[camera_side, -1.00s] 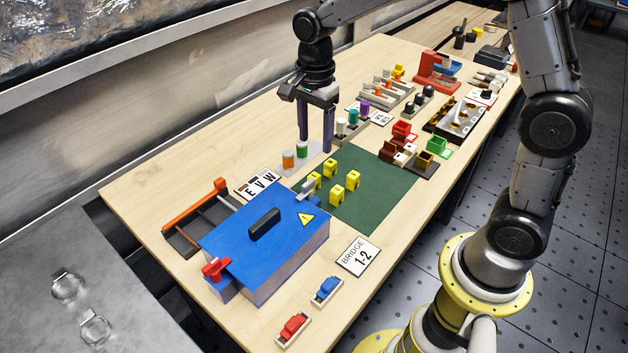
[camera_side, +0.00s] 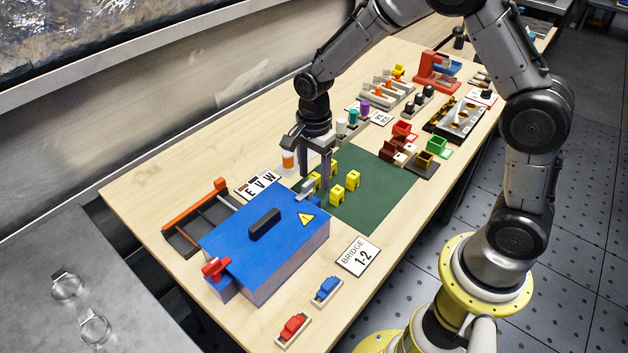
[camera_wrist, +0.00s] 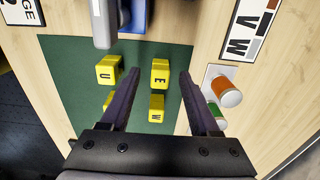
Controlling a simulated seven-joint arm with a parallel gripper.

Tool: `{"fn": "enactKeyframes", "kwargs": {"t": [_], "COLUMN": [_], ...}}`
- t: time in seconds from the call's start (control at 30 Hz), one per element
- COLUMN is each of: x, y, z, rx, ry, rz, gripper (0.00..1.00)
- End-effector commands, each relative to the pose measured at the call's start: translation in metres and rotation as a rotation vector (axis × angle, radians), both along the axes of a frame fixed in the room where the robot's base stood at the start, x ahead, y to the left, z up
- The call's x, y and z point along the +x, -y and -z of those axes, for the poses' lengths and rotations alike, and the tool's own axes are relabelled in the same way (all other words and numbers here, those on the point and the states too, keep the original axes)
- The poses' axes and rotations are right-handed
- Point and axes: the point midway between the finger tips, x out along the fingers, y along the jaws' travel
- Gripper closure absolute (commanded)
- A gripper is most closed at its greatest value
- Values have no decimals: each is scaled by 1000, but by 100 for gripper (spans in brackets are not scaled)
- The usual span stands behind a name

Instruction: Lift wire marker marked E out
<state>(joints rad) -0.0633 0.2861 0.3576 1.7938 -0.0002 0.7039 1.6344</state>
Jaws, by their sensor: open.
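The wire marker marked E (camera_wrist: 160,73) is a yellow block on the green mat (camera_wrist: 65,62). In the wrist view it lies between the tips of my gripper (camera_wrist: 159,76). The fingers are apart, with mat showing on both sides of the marker. In the side view my gripper (camera_side: 315,178) is low over the mat's left end, partly hiding a yellow block there. Another yellow marker (camera_wrist: 156,108), its letter harder to read, sits nearer the palm. A yellow marker marked U (camera_wrist: 106,72) stands left of the fingers, and a fourth is mostly hidden behind the left finger.
An orange-topped cylinder (camera_wrist: 225,92) and a green one (camera_wrist: 216,114) stand just right of the right finger. A letter card (camera_wrist: 246,35) lies beyond.

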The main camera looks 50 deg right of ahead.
Motion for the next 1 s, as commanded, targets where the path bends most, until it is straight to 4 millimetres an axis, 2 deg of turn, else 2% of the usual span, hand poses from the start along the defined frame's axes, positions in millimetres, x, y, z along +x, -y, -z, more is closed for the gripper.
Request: {"fn": "enactKeyframes", "kwargs": {"t": [0.1,0.43,0.83,1.0], "x": [0,0,0,1], "y": [0,0,0,0], "z": [0,0,-1,-10], "rx": [0,0,0,0], "ry": [0,0,1,3], "rz": [0,0,0,0], "gripper": [39,99,100,100]}}
